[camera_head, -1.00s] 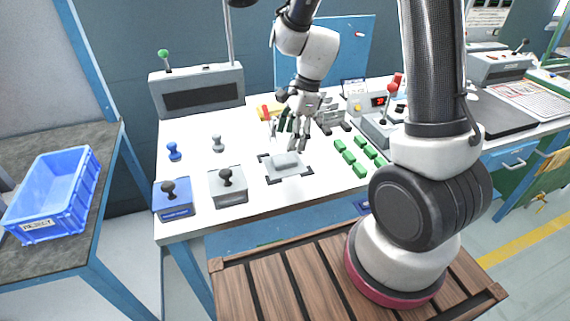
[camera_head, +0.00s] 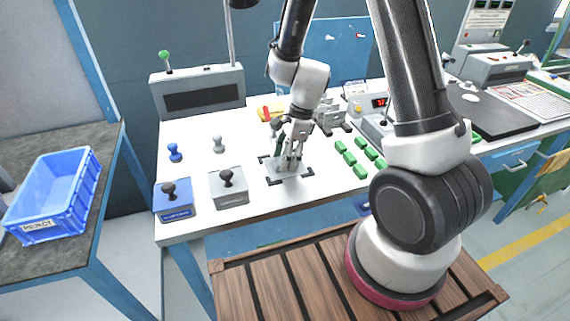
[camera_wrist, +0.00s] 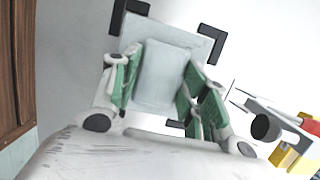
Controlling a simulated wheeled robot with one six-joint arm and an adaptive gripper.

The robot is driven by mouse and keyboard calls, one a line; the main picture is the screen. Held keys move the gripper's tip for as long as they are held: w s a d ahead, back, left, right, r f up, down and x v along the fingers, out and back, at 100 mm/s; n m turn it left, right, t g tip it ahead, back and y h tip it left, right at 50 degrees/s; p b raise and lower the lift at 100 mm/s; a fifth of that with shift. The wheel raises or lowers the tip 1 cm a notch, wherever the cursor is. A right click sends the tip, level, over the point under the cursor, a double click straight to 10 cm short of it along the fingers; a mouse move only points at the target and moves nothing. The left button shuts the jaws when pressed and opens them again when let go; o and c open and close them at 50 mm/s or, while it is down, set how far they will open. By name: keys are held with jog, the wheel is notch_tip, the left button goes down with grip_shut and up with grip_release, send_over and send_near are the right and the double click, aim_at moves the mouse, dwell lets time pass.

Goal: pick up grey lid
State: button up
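The grey lid (camera_wrist: 203,43) lies flat on the white bench, inside a square of black corner marks; it also shows in the head view (camera_head: 275,171). It is a thin square plate with a raised block (camera_wrist: 162,78) on top. My gripper (camera_wrist: 165,75) is down over it, with one green-padded finger on each side of the raised block. The fingers look open, very close to the block; I cannot tell whether the pads touch it. In the head view my gripper (camera_head: 288,160) covers much of the lid.
Several green blocks (camera_head: 348,157) lie right of the marks. Grey (camera_head: 229,190) and blue (camera_head: 174,206) boxes with black knobs stand at the front left, with blue (camera_head: 174,152) and grey (camera_head: 218,144) knobs behind. A blue reject crate (camera_head: 50,195) stands on the left side table.

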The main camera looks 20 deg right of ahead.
jog(key=shift+c, duration=1)
